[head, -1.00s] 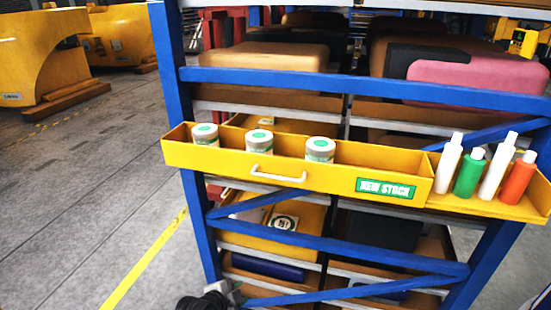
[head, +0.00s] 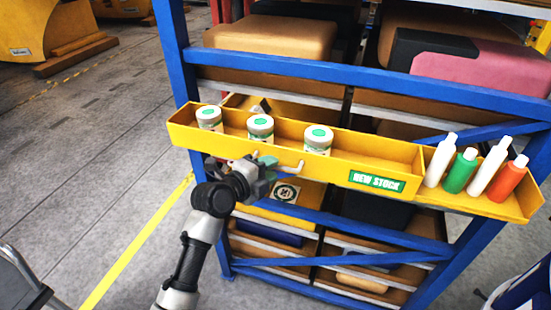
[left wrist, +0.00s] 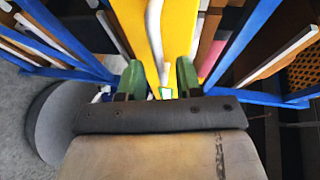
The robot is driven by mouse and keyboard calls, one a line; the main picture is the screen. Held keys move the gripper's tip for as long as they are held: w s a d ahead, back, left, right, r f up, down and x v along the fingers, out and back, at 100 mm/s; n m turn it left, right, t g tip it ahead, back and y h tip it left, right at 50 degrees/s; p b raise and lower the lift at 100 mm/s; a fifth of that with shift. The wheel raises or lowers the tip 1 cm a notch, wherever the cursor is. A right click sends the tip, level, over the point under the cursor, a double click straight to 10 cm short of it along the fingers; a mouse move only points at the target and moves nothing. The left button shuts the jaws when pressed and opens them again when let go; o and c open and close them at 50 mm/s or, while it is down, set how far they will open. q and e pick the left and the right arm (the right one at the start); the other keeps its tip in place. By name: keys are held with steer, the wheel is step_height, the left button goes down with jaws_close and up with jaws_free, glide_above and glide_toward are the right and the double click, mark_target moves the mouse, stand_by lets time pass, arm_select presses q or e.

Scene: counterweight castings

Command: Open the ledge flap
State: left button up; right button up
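The ledge flap (head: 330,169) is the yellow front panel of a ledge on the blue rack. It stands upright and bears a green NEW STOCK label (head: 377,181). Its white bar handle (head: 292,169) is partly hidden by my left gripper (head: 267,168), which is at the handle's left part. In the left wrist view, the green fingers of my left gripper (left wrist: 158,82) are apart, with the white handle (left wrist: 154,35) running between them, nearer the left finger. I cannot tell whether they touch it. My right gripper is not in view.
White, green and orange bottles (head: 461,170) stand on the low-fronted right part of the ledge. Blue rack beams (head: 340,228) cross below.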

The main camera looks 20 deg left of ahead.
arm_select(q)
steer(key=shift+p+x, duration=0.3)
steer(key=shift+x, duration=0.9)
steer(key=shift+c, duration=0.3)
jaws_close()
